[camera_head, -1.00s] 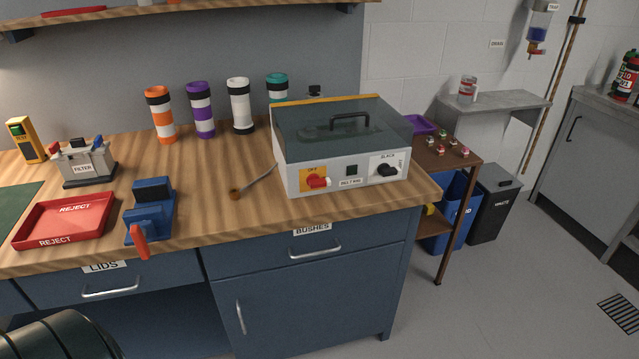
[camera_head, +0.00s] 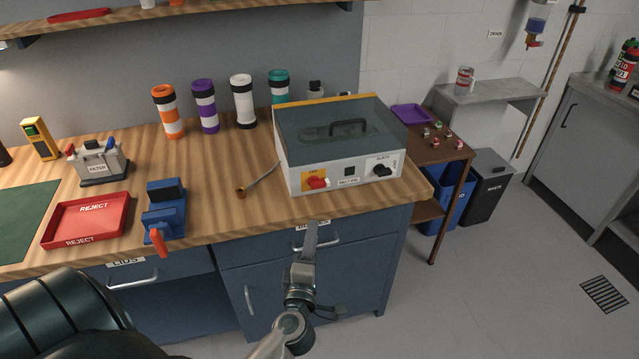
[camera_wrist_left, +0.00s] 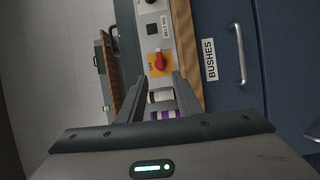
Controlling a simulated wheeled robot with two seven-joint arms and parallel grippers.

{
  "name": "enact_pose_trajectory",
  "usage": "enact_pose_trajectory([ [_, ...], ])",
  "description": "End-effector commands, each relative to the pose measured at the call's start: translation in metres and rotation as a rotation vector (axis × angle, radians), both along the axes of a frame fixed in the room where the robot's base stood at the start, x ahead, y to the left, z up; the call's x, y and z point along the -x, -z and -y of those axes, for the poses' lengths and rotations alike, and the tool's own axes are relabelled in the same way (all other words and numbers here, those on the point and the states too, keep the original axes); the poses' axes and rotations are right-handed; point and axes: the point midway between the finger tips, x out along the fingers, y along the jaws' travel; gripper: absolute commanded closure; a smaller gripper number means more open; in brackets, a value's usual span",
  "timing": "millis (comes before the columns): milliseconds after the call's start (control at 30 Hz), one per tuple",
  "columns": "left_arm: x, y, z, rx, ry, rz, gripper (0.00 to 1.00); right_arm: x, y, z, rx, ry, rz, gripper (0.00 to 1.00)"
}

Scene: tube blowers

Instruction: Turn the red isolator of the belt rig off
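The belt rig (camera_head: 325,181) is a grey box with a clear lid, standing on the bench's right end. Its red isolator (camera_head: 317,183) sits on a yellow plate at the left of its front panel. In the left wrist view the red isolator (camera_wrist_left: 159,62) lies just beyond the fingertips, its handle roughly level across the panel. My left gripper (camera_head: 311,226) is below and in front of the panel, seen nearly edge-on. In the left wrist view my left gripper (camera_wrist_left: 160,80) is open, with nothing held and apart from the knob. My right gripper is out of view.
A black knob (camera_head: 381,170) is on the panel's right. A metal tool (camera_head: 260,178) lies left of the rig. A blue clamp with red handle (camera_head: 163,215) and a red reject tray (camera_head: 85,219) are further left. Drawer handles (camera_head: 316,242) project below the bench edge.

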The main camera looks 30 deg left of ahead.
Motion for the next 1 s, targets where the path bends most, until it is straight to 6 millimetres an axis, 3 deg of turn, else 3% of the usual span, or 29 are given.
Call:
enact_pose_trajectory([
  [567, -0.003, -0.004, -0.004, 0.026, -0.009, 0.003, 0.69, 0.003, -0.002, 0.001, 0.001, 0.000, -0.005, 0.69],
  [767, -0.018, -0.005, -0.012, 0.026, -0.009, 0.004, 0.69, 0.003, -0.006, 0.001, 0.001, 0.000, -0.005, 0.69],
  [1000, -0.051, -0.006, -0.029, 0.026, -0.010, 0.004, 0.69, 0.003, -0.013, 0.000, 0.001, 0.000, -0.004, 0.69],
])
